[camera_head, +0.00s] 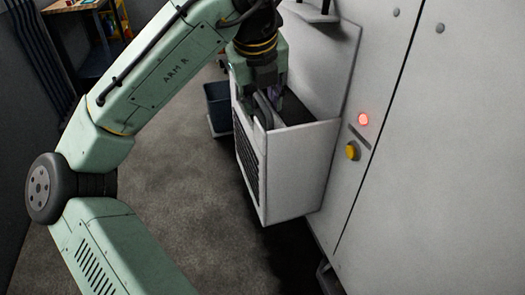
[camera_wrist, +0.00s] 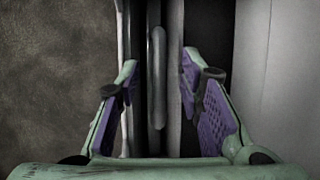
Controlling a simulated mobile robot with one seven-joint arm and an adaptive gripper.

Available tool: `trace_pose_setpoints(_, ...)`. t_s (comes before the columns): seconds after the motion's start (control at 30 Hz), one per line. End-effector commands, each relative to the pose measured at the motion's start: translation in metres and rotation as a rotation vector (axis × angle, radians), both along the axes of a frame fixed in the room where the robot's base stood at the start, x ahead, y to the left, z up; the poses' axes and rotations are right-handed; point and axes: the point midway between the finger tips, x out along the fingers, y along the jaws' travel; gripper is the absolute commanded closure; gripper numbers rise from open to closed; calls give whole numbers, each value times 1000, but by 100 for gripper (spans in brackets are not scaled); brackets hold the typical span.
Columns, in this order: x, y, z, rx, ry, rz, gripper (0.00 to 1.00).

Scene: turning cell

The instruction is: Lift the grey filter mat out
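The grey filter mat stands on edge in the open top of a white box on the side of the machine; mostly its grey loop handle (camera_head: 263,108) shows. In the wrist view the handle (camera_wrist: 157,80) runs upright in the picture, between my two purple-padded fingers. My gripper (camera_head: 266,88) points down at the box's mouth. In the wrist view my gripper (camera_wrist: 156,68) is open, with a gap on each side of the handle. The mat's lower part is hidden inside the box.
The white box (camera_head: 295,170) has a dark grille on its left side and a dark opening beside the mat. A raised white panel (camera_head: 322,50) stands behind it. The machine carries a red light (camera_head: 362,119) and a yellow knob (camera_head: 352,151). A dark blue bin (camera_head: 218,105) stands on the floor behind.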

Motion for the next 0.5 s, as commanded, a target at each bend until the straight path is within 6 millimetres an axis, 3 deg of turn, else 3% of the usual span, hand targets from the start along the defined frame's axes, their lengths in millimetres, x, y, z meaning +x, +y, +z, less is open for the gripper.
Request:
trace_pose_setpoints(0.07,0,0,0,0,0,0,66)
trace_pose_setpoints(0.5,0,0,0,0,0,1,95)
